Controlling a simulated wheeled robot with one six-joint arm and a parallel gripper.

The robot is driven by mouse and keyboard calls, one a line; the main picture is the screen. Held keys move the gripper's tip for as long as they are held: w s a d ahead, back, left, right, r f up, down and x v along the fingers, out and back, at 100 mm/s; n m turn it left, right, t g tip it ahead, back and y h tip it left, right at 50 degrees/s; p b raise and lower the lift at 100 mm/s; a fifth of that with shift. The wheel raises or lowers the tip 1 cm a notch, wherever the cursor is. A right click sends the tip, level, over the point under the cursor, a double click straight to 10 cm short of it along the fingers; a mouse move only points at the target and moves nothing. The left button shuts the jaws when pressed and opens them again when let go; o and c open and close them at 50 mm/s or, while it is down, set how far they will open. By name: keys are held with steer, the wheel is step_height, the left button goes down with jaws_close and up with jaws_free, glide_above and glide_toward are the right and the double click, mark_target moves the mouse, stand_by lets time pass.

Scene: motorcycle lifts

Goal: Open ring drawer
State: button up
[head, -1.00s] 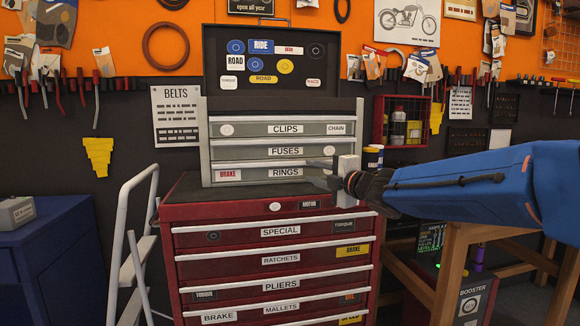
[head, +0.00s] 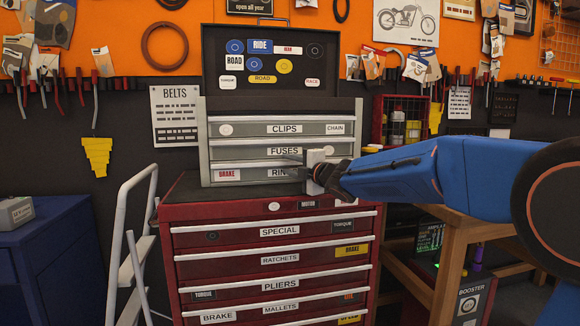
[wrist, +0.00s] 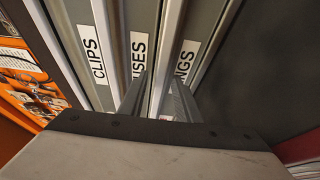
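The ring drawer (head: 250,175) is the lowest of the grey top chest's drawers and looks shut. Its silver handle strip (head: 235,164) runs along its top edge, and its RINGS label is partly hidden by my gripper. My gripper (head: 284,164) is at the right half of this drawer front, fingers pointing at it. In the wrist view, my gripper (wrist: 158,85) is open, with one finger on each side of the ring drawer's handle strip (wrist: 170,50). I cannot tell whether the fingers touch it. The end of the label (wrist: 186,62) shows beside them.
The FUSES drawer (head: 235,152) and CLIPS drawer (head: 240,129) above are shut. The red cabinet (head: 215,258) stands below the chest. A white stepladder (head: 135,235) is at the left, and a wooden bench (head: 448,262) at the right under my arm.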

jaws_close()
steer(key=shift+s, duration=0.15)
steer(key=s+d, duration=0.2)
steer(key=s, duration=0.6)
steer(key=s+d, duration=0.2)
steer(key=s, duration=0.6)
steer(key=shift+d, duration=0.3)
steer(key=shift+w, duration=0.1)
jaws_free()
